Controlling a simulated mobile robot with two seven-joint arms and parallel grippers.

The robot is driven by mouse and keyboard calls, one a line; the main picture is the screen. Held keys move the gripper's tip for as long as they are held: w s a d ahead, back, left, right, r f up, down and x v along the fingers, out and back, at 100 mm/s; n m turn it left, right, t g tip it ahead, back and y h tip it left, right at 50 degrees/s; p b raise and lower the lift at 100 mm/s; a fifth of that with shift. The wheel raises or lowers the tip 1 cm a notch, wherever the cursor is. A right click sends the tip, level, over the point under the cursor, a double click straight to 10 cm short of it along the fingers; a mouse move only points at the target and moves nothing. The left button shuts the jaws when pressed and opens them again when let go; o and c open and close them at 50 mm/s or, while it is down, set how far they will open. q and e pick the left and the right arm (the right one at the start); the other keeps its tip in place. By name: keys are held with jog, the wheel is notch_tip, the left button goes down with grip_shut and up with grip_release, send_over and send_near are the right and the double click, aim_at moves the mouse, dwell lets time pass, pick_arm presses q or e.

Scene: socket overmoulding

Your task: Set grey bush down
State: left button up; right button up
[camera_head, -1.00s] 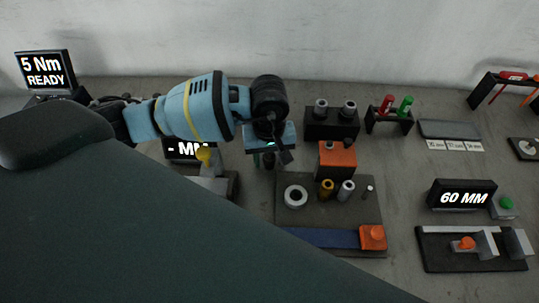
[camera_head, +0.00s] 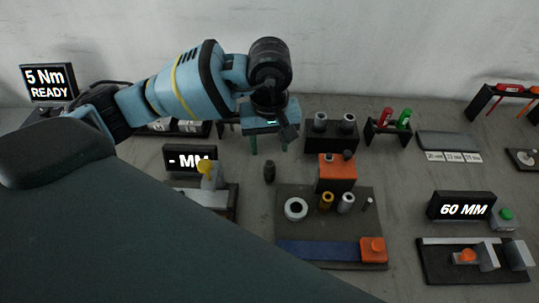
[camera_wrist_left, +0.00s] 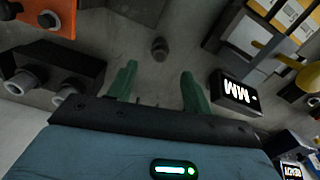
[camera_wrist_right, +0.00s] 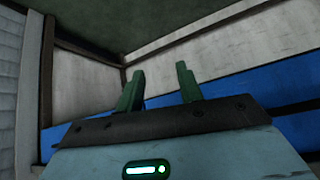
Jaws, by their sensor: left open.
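The small dark grey bush (camera_head: 269,172) stands upright on the grey table in the head view, left of the dark fixture plate. It also shows in the left wrist view (camera_wrist_left: 159,48), beyond the fingertips. My left gripper (camera_head: 268,146) is open and empty, behind and above the bush, with clear space between them. Its two green fingers (camera_wrist_left: 158,72) are spread apart in the left wrist view. My right gripper (camera_wrist_right: 160,70) shows only in its own wrist view, with its fingers apart and nothing between them.
The fixture plate (camera_head: 326,230) holds a pale ring, a yellow bush, a silver bush and an orange block. A gauge with a "- MM" display (camera_head: 191,158) stands left of the bush. A black block with two grey bushes (camera_head: 331,135) stands right of my left gripper.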

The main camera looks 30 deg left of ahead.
pick_arm(q)
jog(key=shift+r, duration=1.1)
jog(key=shift+o, duration=0.4)
jog(key=n, duration=0.3)
jog(key=shift+f, duration=0.25)
jog(key=n, duration=0.4)
jog(key=shift+f, duration=0.3)
jog(key=n, duration=0.6)
jog(key=shift+f, duration=0.4)
jog(key=n, duration=0.6)
jog(key=shift+d+f, duration=0.1)
jog(key=shift+f, duration=0.3)
jog(key=n, duration=0.4)
jog(key=shift+f, duration=0.25)
jog(key=n, duration=0.4)
jog(key=shift+f, duration=0.25)
